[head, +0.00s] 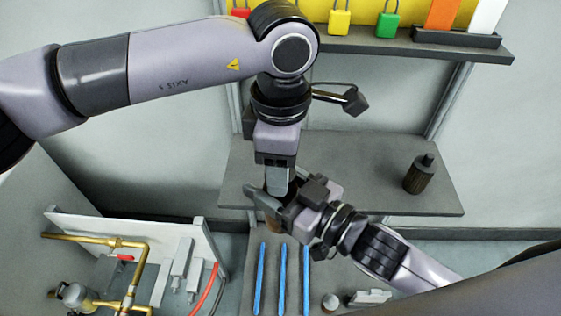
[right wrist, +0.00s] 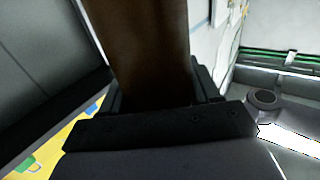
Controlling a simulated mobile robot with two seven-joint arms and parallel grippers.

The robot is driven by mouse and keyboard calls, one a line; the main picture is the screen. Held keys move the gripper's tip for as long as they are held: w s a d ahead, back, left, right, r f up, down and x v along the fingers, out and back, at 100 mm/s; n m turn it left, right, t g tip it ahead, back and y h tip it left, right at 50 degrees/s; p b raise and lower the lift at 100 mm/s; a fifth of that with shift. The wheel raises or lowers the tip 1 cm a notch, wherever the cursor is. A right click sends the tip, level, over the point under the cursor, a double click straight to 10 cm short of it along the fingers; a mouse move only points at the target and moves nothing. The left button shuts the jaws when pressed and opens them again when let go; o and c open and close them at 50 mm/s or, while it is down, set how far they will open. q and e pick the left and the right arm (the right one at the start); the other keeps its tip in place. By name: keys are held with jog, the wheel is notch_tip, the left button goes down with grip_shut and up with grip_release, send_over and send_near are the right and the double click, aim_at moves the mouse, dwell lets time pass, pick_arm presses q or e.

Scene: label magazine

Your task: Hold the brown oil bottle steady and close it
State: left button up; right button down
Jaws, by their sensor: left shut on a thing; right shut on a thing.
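The brown oil bottle (head: 273,224) is in the middle of the head view, mostly hidden by my grippers. Its brown body (right wrist: 140,45) fills the upper middle of the right wrist view. My right gripper (head: 268,204) is shut around the body from the side; its jaws also show in the right wrist view (right wrist: 150,95). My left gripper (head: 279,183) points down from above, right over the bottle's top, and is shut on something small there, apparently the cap. The cap itself is hidden between the fingers, so I cannot tell how it sits on the neck.
Another dark bottle with a black top (head: 418,175) stands on the grey shelf (head: 330,160) to the right. Blue strips (head: 283,280) lie on the lower surface in front. Brass piping (head: 130,262) is at lower left. Padlocks, one green (head: 387,25), hang on the yellow board above.

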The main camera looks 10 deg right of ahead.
pick_arm(q)
jog(key=m, duration=0.6)
jog(key=o, duration=1.2)
jog(key=shift+o, duration=0.2)
jog(key=shift+r, duration=0.1)
notch_tip(320, 180, up, 12)
